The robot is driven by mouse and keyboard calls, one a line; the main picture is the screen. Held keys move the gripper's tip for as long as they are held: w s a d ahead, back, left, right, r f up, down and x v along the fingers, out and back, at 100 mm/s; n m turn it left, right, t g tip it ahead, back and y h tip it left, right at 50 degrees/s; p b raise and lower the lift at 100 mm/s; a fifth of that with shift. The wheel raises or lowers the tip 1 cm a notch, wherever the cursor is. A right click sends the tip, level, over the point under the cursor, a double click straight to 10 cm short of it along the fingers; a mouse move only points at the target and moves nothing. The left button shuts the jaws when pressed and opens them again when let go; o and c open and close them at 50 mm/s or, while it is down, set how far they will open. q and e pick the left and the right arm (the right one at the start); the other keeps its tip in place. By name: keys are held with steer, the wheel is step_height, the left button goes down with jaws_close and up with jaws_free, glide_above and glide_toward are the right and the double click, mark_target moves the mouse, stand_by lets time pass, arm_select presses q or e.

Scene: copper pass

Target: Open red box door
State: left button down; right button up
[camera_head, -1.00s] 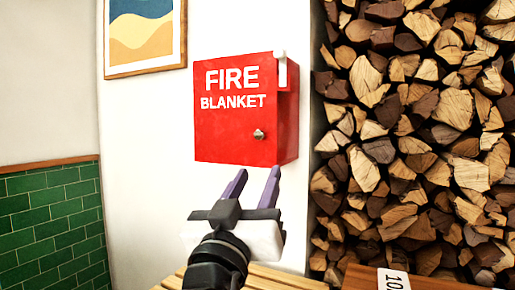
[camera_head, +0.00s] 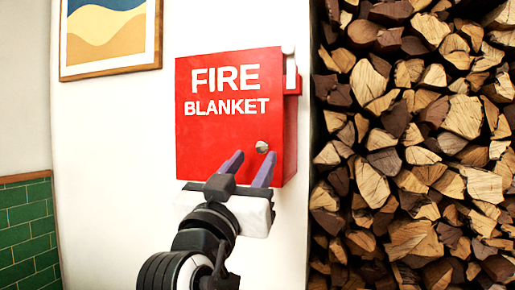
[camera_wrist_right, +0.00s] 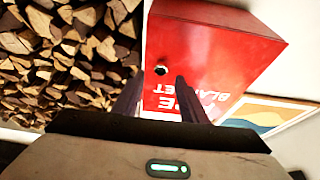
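The red box (camera_head: 215,135) with white "FIRE BLANKET" lettering hangs on the white wall. Its front door is shut, and a small metal knob (camera_head: 262,147) sits low on the door's right side. My right gripper (camera_head: 248,166) is open, its two purple fingers pointing up just below the knob and in front of the door's lower part. In the right wrist view the red box (camera_wrist_right: 205,45) and knob (camera_wrist_right: 162,71) appear upside down. The knob lies beyond the fingertips, between their lines, and is not held. My left gripper is in neither view.
Stacked firewood (camera_head: 420,150) fills the right side, close beside the box. A white piece (camera_head: 290,70) stands at the box's upper right edge. A framed picture (camera_head: 110,45) hangs at upper left, above green tiles (camera_head: 28,225).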

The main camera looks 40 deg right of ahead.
mark_target(262, 147)
steer(key=x, duration=0.5)
steer(key=shift+w+d, duration=0.1)
steer(key=shift+w, duration=0.05)
jaws_close()
